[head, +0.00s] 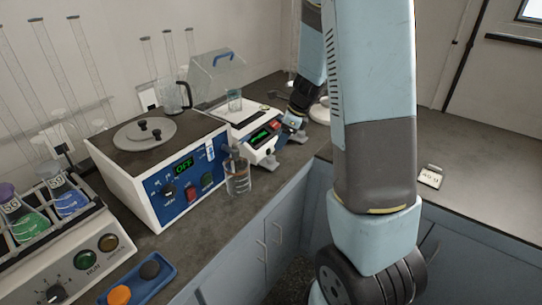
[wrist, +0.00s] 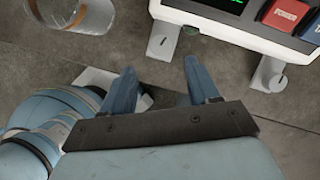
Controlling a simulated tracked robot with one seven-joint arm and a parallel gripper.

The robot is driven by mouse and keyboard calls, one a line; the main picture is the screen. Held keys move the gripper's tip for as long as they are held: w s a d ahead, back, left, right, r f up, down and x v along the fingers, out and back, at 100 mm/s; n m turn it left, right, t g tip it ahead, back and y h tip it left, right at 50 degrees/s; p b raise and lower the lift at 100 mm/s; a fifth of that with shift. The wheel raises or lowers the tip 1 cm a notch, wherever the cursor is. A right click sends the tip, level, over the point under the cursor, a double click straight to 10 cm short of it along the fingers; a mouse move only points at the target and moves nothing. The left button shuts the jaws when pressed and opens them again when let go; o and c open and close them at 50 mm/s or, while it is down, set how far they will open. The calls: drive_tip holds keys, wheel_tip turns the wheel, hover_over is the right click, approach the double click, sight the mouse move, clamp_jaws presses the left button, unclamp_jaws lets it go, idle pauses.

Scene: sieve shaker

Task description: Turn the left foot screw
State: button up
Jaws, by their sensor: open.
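The left foot screw (wrist: 164,42) is on a pale tab with a dark slot mark at that edge. The right foot (wrist: 269,75) sticks out farther right. My gripper (wrist: 159,65) is open, its two blue fingers apart and empty. The left foot lies just beyond the fingertips, roughly between their lines. Whether a finger touches it I cannot tell.
A glass beaker (wrist: 82,14) stands left of the foot. In the head view a glass bottle (head: 237,176) stands left of the balance, beside a blue-fronted instrument (head: 180,185). A pale flat piece (wrist: 97,78) shows by my left finger. The bench right of my arm is mostly clear.

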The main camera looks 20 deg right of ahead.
sight(271, 157)
drive_tip(key=x, duration=0.8)
drive_tip(key=shift+a+f, duration=0.1)
drive_tip(key=shift+f, duration=0.05)
drive_tip(key=shift+c, duration=0.4)
drive_tip(key=c, duration=0.9)
drive_tip(key=shift+a, duration=0.3)
drive_tip(key=shift+c, duration=0.2)
drive_tip(key=shift+d, duration=0.15)
